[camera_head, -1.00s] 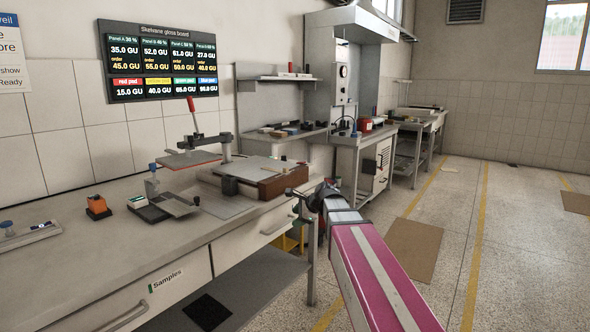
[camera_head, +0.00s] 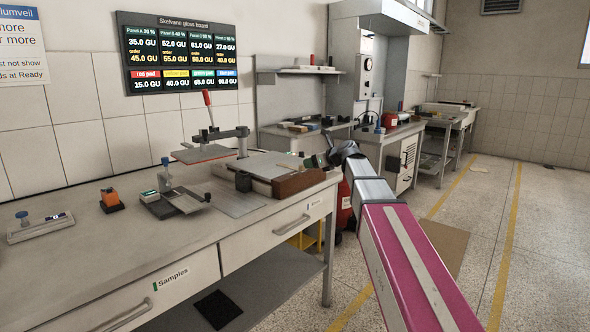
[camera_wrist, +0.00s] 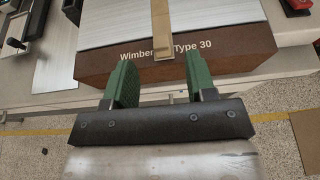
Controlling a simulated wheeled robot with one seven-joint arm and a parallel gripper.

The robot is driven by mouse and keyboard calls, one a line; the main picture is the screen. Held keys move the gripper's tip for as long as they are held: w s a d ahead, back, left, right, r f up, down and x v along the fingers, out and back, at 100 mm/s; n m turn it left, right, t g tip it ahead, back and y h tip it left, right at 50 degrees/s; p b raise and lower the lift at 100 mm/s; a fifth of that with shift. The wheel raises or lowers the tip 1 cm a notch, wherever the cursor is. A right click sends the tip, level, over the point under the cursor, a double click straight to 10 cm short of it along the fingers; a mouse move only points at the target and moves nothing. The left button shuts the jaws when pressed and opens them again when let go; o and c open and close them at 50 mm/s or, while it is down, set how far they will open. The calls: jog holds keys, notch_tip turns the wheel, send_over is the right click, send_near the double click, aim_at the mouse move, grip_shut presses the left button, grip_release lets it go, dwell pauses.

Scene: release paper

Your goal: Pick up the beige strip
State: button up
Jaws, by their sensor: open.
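The beige strip (camera_wrist: 162,28) shows in the wrist view. It lies over the pale top plate of a brown block lettered "Wimber… Type 30" (camera_wrist: 225,47), and its near end hangs down over the block's front face. My gripper (camera_wrist: 160,78) is open and empty, with its two green fingers on either side of the strip's line, short of its hanging end. In the head view my gripper (camera_head: 323,158) is at the right end of the brown block (camera_head: 298,183). The strip is too small to make out surely there.
The block stands on a grey bench (camera_head: 100,255) with drawers. Left of it are a red-handled press (camera_head: 208,145), a small scale-like device (camera_head: 180,203) and an orange item (camera_head: 110,198). A red cylinder (camera_head: 345,205) stands beyond the bench end. The floor at right is open.

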aim_at(302, 165)
jog(key=x, duration=0.5)
jog(key=shift+w+a+f, duration=0.15)
jog(key=shift+w+f, duration=0.05)
jog(key=shift+f, duration=0.05)
jog(key=c, duration=0.9)
